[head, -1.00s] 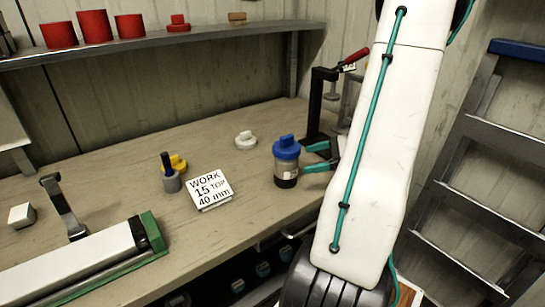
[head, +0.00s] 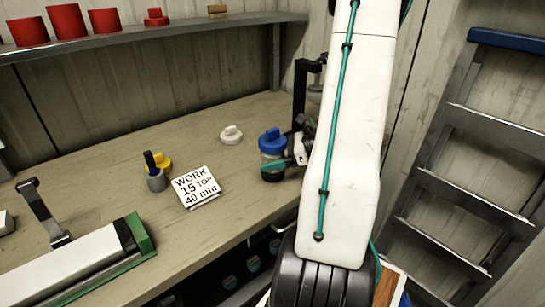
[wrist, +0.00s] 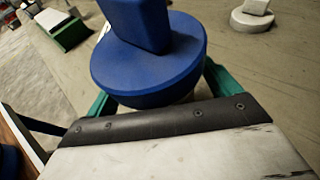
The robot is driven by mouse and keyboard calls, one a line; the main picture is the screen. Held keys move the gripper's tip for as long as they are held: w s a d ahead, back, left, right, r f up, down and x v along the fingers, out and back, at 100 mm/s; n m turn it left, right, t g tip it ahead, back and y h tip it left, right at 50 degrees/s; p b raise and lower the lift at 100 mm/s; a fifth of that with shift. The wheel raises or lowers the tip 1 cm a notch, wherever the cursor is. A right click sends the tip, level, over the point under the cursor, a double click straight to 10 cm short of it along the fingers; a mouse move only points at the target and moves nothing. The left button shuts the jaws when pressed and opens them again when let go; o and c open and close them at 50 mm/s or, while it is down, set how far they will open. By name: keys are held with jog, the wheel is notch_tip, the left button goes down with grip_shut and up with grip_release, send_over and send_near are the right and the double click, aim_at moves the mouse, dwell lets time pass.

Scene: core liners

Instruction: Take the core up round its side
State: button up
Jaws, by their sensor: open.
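The core is a short clear liner (head: 270,158) with a dark fill and a blue cap (head: 271,141). It stands upright on the bench near its right end. The blue cap fills the top middle of the wrist view (wrist: 150,62) and hides the liner below it. My gripper (head: 277,162) is open at the core's side. One teal finger crosses in front of the liner in the head view. The wrist view shows a teal finger on each side of the cap. I cannot tell whether either finger touches the liner.
A black stand (head: 303,95) rises close behind the core. A ladder (head: 470,130) leans at right.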

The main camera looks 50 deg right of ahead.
jog(key=c, duration=1)
jog(key=shift+r, duration=0.35)
jog(key=shift+s+a, duration=0.55)
jog(key=shift+s, duration=1.9)
jog(key=shift+s+a, duration=0.6)
jog(key=shift+s, duration=1.8)
jog(key=shift+s+a, duration=0.55)
jog(key=shift+s, duration=1.9)
jog(key=shift+r, duration=0.1)
jog(key=shift+r, duration=2.4)
